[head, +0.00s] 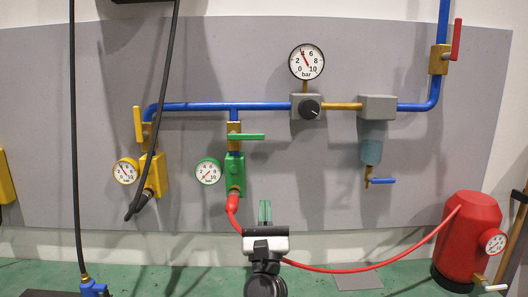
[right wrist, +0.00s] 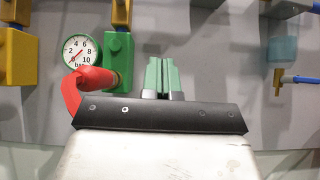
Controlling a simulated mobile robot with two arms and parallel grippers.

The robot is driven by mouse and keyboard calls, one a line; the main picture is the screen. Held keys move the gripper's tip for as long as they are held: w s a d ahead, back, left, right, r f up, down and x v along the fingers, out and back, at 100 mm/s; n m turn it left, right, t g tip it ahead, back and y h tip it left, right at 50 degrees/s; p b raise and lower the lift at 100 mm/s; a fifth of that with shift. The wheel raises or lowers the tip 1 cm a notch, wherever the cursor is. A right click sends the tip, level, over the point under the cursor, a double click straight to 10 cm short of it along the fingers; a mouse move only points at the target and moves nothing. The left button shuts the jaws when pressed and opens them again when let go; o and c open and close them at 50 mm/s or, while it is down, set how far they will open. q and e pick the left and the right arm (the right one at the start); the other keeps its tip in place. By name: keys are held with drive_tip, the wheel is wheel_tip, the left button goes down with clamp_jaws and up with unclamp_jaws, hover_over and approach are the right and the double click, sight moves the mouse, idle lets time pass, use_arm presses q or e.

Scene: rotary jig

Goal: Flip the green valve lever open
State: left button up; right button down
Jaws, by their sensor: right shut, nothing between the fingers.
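The green valve lever (head: 246,137) lies horizontal, pointing right from the brass valve body on the drop pipe. Below it are the green block (head: 235,175) and the green-rimmed gauge (head: 208,171). In the right wrist view the green block (right wrist: 119,60) and gauge (right wrist: 80,51) stand left of the fingers; the lever is not visible there. My right gripper (head: 265,210) is below and slightly right of the lever, apart from it, fingers pointing up. Its green fingers (right wrist: 162,76) are together and empty. My left gripper is not in view.
A red hose (head: 330,270) runs from the green block behind my right gripper to the red tank (head: 468,235). A yellow lever (head: 138,125) with a black hose (head: 166,90) is left. A pressure regulator (head: 306,106) and filter bowl (head: 371,150) are right.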

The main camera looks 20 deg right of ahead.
sight(246, 137)
use_arm(q)
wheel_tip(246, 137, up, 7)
drive_tip(key=p, duration=0.6)
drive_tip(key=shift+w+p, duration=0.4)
use_arm(e)
drive_tip(key=s+r+x, duration=0.2)
drive_tip(key=x, duration=1.1)
drive_tip(key=shift+a, duration=0.25)
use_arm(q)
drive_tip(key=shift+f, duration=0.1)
use_arm(e)
drive_tip(key=shift+f, duration=0.1)
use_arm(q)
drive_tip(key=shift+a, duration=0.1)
use_arm(e)
drive_tip(key=shift+d+n, duration=0.1)
drive_tip(key=shift+n, duration=0.2)
